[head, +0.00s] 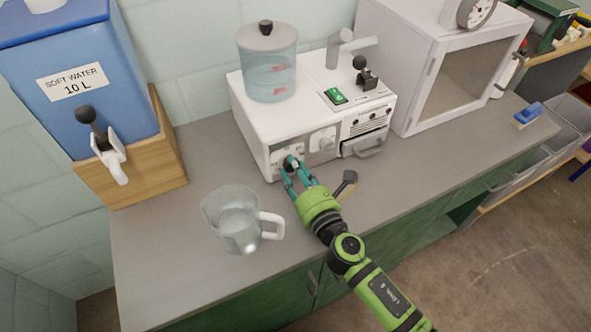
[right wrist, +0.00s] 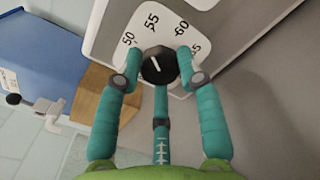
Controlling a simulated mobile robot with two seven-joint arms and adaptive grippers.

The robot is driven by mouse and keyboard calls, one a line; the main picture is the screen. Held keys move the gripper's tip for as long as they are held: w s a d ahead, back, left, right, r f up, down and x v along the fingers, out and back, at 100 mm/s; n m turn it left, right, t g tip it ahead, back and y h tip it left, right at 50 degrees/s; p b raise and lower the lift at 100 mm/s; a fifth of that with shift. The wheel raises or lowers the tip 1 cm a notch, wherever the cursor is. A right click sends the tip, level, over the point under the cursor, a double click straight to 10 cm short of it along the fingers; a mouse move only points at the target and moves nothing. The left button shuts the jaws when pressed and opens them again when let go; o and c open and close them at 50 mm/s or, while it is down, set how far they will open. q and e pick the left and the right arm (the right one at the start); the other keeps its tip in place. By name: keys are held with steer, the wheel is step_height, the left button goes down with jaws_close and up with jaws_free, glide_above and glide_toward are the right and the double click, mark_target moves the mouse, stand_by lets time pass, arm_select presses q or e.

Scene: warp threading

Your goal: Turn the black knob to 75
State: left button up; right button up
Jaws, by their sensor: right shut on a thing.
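The black knob (right wrist: 158,65) sits on a white dial plate on the front of the white machine (head: 262,125). The dial shows 50, 55, 60 and part of 65; 75 is not in sight. The knob's white line slants toward the upper left, roughly between 50 and 55. My right gripper (head: 294,170) is at the machine's lower left front. In the right wrist view its teal fingers (right wrist: 160,72) are shut around the knob, one on each side and one below. My left gripper is not in view.
A clear jug (head: 238,222) with a white handle stands on the grey counter (head: 160,245), left of my right arm. A blue water tank (head: 85,85) with a tap is at the left. A white glass-fronted cabinet (head: 408,65) stands right of the machine.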

steer(key=shift+f, duration=0.1)
steer(key=o, duration=1.1)
steer(key=shift+o, duration=0.2)
steer(key=v, duration=1.2)
